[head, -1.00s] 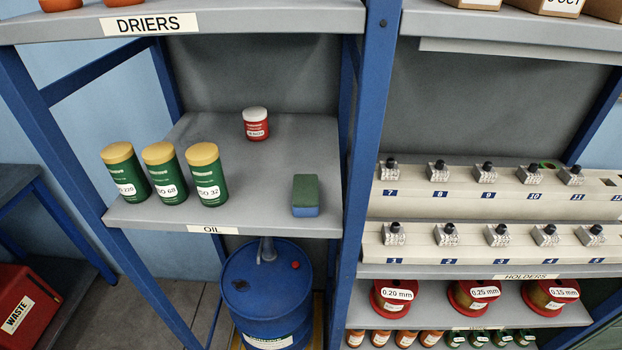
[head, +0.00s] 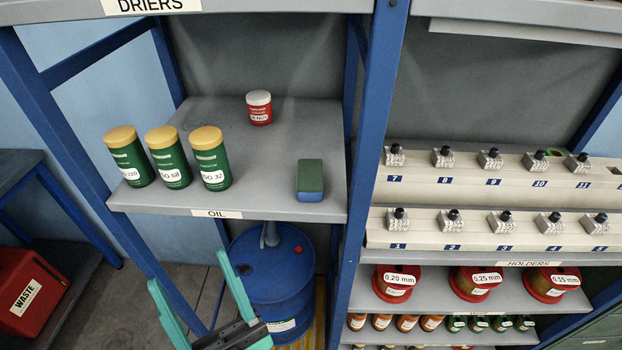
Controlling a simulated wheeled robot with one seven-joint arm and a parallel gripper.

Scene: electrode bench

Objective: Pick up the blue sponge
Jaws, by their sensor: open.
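The blue sponge (head: 310,194) lies on the grey shelf labelled OIL, near its front right corner. Its top is a dark green layer and its blue side faces front. My gripper (head: 193,268) has teal fingers and is in the lower left of the head view, in front of and below the shelf edge. Its fingers are wide apart with nothing between them. It is apart from the sponge, to its lower left.
Several green oil bottles with yellow caps (head: 168,157) stand on the shelf's left. A red jar with a white lid (head: 259,108) stands behind the sponge. A blue post (head: 364,150) rises right of the sponge. A blue drum (head: 272,270) stands below the shelf (head: 265,205).

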